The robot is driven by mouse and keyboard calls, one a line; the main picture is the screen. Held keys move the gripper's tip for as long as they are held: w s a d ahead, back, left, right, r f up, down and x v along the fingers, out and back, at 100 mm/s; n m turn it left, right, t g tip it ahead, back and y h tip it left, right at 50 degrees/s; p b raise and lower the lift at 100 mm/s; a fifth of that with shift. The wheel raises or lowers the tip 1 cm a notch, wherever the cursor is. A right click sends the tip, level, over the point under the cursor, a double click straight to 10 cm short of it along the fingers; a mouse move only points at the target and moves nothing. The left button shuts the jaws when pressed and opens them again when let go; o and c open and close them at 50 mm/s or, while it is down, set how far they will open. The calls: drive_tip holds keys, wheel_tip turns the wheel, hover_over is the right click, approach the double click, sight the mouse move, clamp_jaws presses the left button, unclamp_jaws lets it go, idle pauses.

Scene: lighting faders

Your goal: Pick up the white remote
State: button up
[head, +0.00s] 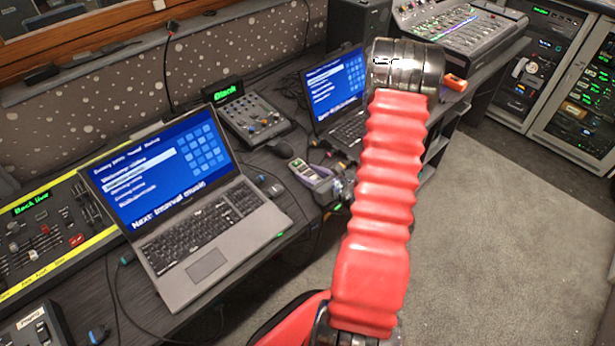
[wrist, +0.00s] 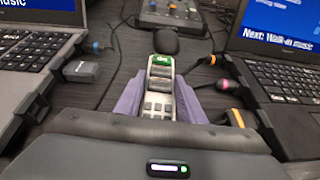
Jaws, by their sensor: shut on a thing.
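The white remote (wrist: 158,88), pale with a small green screen near its far end and grey buttons, lies lengthwise between the purple fingers of my gripper (wrist: 160,98) in the wrist view. The fingers are closed against its two sides. In the head view the remote (head: 300,164) shows between the two laptops, its far end sticking out beyond my gripper (head: 314,175). My wrist and arm hide part of the gripper there. I cannot tell whether the remote touches the desk or is slightly above it.
A large laptop (head: 205,235) stands left and another laptop (head: 335,90) stands right. A black mouse (head: 279,148) lies just beyond the remote, before a small mixer (head: 250,118). Cables and plugs crowd the desk. Open carpet (head: 490,230) lies at right.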

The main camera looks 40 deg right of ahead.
sight(310, 173)
drive_tip(key=shift+r, duration=0.15)
drive_tip(key=shift+c, duration=0.5)
drive_tip(key=shift+r, duration=4.85)
